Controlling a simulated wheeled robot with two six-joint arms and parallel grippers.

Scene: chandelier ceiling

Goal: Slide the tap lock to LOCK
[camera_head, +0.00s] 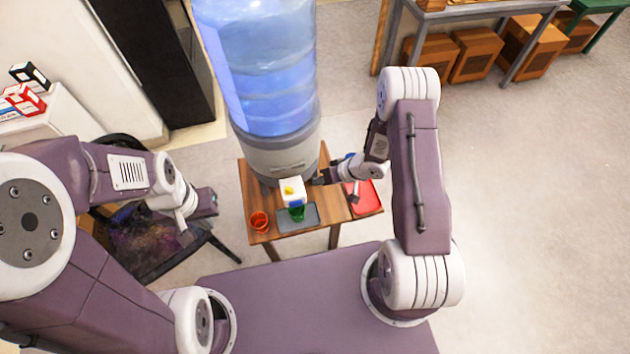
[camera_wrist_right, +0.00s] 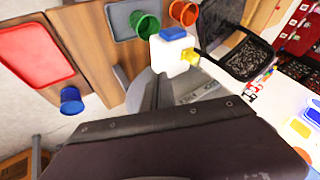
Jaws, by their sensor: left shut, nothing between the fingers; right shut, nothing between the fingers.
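The white tap block (camera_head: 291,187) is on the front of the water dispenser (camera_head: 285,150). It has a yellow tab (camera_head: 289,190) and a blue part (camera_head: 296,204). In the right wrist view the white block (camera_wrist_right: 172,55) shows its blue part (camera_wrist_right: 172,33) and the yellow tab (camera_wrist_right: 189,58) on its side. My right gripper (camera_head: 319,181) is shut and empty just right of the block; contact cannot be told. Its dark fingers (camera_wrist_right: 160,88) point towards the block. My left gripper (camera_head: 208,204) is shut and empty, left of the table.
A green cup (camera_head: 297,213) stands below the tap on a grey tray (camera_head: 309,215). An orange cup (camera_head: 259,221) is to its left. A red tray (camera_head: 368,199) lies right, with a blue cup (camera_wrist_right: 72,101) nearby. A black chair (camera_head: 150,265) stands left of the wooden table (camera_head: 252,187).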

